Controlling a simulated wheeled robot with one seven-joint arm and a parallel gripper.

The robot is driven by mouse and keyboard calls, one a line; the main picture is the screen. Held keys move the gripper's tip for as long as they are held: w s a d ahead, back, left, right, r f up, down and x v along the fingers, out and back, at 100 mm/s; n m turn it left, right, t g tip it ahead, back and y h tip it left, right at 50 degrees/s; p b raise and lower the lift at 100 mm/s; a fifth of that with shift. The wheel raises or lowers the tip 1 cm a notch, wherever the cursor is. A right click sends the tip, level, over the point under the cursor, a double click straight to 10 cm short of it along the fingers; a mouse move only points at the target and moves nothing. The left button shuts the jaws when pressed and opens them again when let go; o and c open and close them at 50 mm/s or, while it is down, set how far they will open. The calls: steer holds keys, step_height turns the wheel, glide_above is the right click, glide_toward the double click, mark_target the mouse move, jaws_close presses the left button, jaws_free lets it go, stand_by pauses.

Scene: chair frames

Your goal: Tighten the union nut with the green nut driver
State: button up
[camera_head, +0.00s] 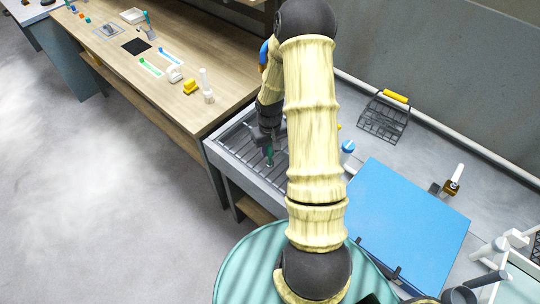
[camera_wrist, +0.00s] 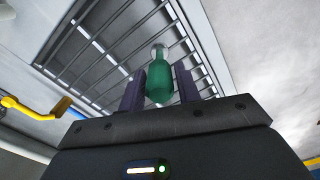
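The green nut driver (camera_wrist: 159,82) stands between the two fingers of my gripper (camera_wrist: 160,88) in the wrist view. Both fingers appear to press on its handle. In the head view my gripper (camera_head: 268,138) hangs over a grey slatted rack (camera_head: 235,146), with the green driver pointing down from it. Its lower tip is too small to tell whether it touches the slats. I cannot make out the union nut in either view; my arm hides part of the area behind the rack.
A wooden bench (camera_head: 130,65) at the left carries small parts, including a yellow piece (camera_head: 190,87) and a white bottle-like piece (camera_head: 206,88). A blue panel (camera_head: 410,220) lies at the right. A black wire basket (camera_head: 383,120) with a yellow handle sits behind. Open floor is at the left.

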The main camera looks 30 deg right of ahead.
steer(key=c, duration=0.5)
steer(key=shift+r+p, duration=1.95)
steer(key=shift+r, duration=0.4)
steer(key=shift+c, duration=0.2)
steer(key=shift+r, duration=0.1)
